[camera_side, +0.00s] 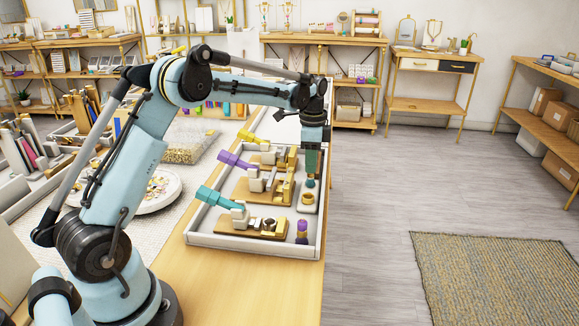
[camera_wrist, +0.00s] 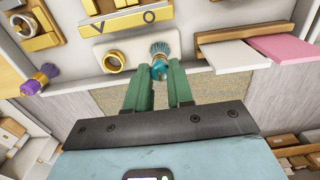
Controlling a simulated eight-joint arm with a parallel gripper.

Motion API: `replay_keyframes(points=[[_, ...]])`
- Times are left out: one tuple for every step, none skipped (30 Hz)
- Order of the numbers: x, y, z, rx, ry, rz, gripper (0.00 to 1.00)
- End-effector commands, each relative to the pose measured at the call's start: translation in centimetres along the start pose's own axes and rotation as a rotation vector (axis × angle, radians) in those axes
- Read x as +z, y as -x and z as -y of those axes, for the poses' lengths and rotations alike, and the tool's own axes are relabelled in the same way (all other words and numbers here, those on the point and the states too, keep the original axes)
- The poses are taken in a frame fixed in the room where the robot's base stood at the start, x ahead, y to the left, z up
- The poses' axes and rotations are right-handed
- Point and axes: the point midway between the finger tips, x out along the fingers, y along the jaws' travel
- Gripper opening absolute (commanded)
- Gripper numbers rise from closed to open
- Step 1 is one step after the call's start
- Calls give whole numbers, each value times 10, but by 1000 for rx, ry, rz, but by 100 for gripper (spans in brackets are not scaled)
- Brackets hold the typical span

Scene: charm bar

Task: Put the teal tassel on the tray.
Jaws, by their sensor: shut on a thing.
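The teal tassel (camera_wrist: 160,56) is between the green fingertips of my gripper (camera_wrist: 159,76), which is shut on it. In the side view, the teal tassel (camera_side: 310,183) hangs below my gripper (camera_side: 311,177), just above or behind a small pale block with a gold ring (camera_side: 307,200). In the wrist view, the tassel's fringe overlaps the right part of the pale plate that bears the gold ring (camera_wrist: 114,60); contact cannot be told. A large white-walled tray (camera_side: 250,247) lies under my gripper and holds several fixtures. A round white tray (camera_side: 157,203) with small charms is partly hidden by my arm.
A purple tassel (camera_side: 302,227) stands at the tray's near right corner. Clamps with teal (camera_side: 215,197), purple (camera_side: 236,160) and yellow (camera_side: 248,136) handles sit on wooden bases. In the wrist view, white (camera_wrist: 232,55) and pink (camera_wrist: 287,48) bars lie to the right.

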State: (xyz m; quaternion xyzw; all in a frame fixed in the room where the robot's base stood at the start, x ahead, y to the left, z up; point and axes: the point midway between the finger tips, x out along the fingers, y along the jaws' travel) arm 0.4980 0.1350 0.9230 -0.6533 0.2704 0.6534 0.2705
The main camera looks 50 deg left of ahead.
Motion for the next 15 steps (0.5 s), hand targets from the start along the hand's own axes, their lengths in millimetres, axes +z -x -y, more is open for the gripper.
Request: replay_keyframes(points=[[0,-1,0,0,0,0,0],[0,-1,0,0,0,0,0],[0,-1,0,0,0,0,0],[0,-1,0,0,0,0,0],[0,-1,0,0,0,0,0],[0,-1,0,0,0,0,0],[0,-1,0,0,0,0,0],[0,-1,0,0,0,0,0],[0,-1,0,0,0,0,26],[0,-1,0,0,0,0,31],[0,-1,0,0,0,0,36],[0,-1,0,0,0,0,42],[0,-1,0,0,0,0,46],[0,-1,0,0,0,0,51],[0,-1,0,0,0,0,52]])
